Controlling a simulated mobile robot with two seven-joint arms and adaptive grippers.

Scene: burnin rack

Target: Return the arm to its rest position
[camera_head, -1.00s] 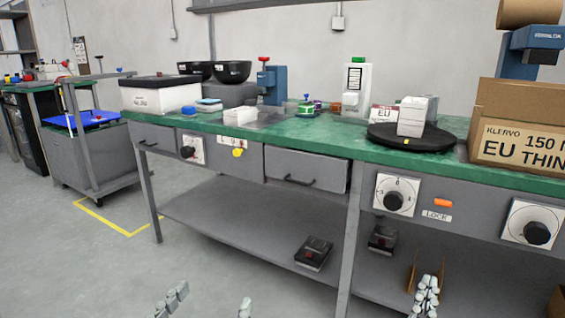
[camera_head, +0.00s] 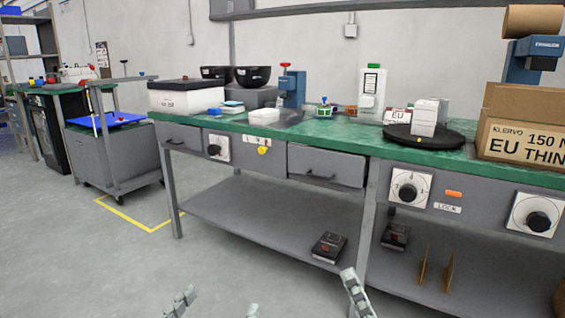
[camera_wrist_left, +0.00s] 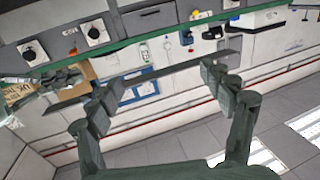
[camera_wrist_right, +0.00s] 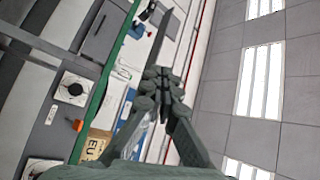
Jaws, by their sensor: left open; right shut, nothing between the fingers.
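My left gripper (camera_head: 216,302) is at the bottom edge of the head view, its two fingertips apart with grey floor between them. In the left wrist view its fingers (camera_wrist_left: 156,88) are spread wide and hold nothing. My right gripper (camera_head: 357,293) is at the bottom middle of the head view, in front of the bench's lower shelf. In the right wrist view its fingers (camera_wrist_right: 160,80) are together and empty. Both grippers are apart from the bench. Most of both arms is outside the head view.
The green-topped bench (camera_head: 330,137) stands ahead, with a black turntable (camera_head: 458,140) and a carton (camera_head: 525,110) at the right. Its lower shelf (camera_head: 250,212) holds dark boxes (camera_head: 328,247) and brown upright dividers (camera_head: 449,272). The floor (camera_head: 90,265) at left is clear.

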